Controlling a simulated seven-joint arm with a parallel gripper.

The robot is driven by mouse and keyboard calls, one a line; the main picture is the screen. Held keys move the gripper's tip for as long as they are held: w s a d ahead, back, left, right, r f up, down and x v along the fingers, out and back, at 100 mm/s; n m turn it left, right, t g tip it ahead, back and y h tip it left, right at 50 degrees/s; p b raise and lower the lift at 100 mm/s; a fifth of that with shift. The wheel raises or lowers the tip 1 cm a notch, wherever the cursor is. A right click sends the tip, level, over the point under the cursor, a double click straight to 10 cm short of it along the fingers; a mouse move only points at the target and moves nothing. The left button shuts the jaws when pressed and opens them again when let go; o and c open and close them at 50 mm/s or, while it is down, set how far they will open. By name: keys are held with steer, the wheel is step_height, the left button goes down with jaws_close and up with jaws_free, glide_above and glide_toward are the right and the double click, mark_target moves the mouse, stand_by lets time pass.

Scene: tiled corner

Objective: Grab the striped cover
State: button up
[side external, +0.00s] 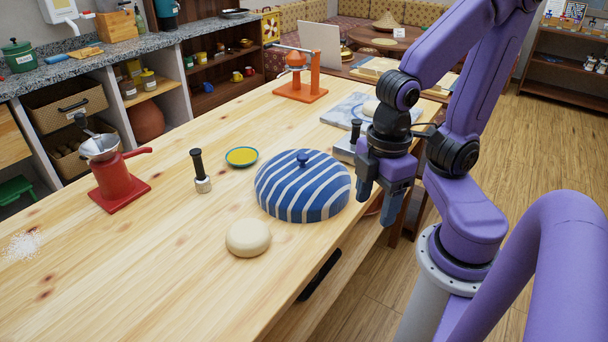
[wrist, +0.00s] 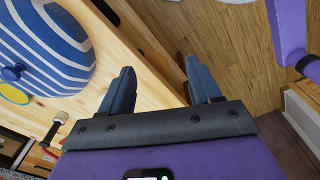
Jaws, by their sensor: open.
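The striped cover (side external: 303,187) is a blue and white dome with a small blue knob on top. It stands on the wooden table near its right edge. In the wrist view the cover (wrist: 45,40) is at the upper left, partly cut off by the frame. My gripper (side external: 379,205) is just right of the cover in the side view, pointing down by the table edge. In the wrist view my gripper (wrist: 160,85) has its two fingers spread apart with nothing between them. The cover lies outside the fingers, to their left.
A dough ball (side external: 248,238) sits in front of the cover. The table's front left is mostly clear.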

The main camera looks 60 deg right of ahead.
steer(key=n+t+h, duration=0.2)
steer(key=n+h, duration=0.5)
steer(key=h, duration=0.7)
glide_toward(300, 159)
steer(key=x, duration=0.6)
steer(key=shift+w, duration=0.1)
steer(key=shift+x, duration=2.75)
jaws_close()
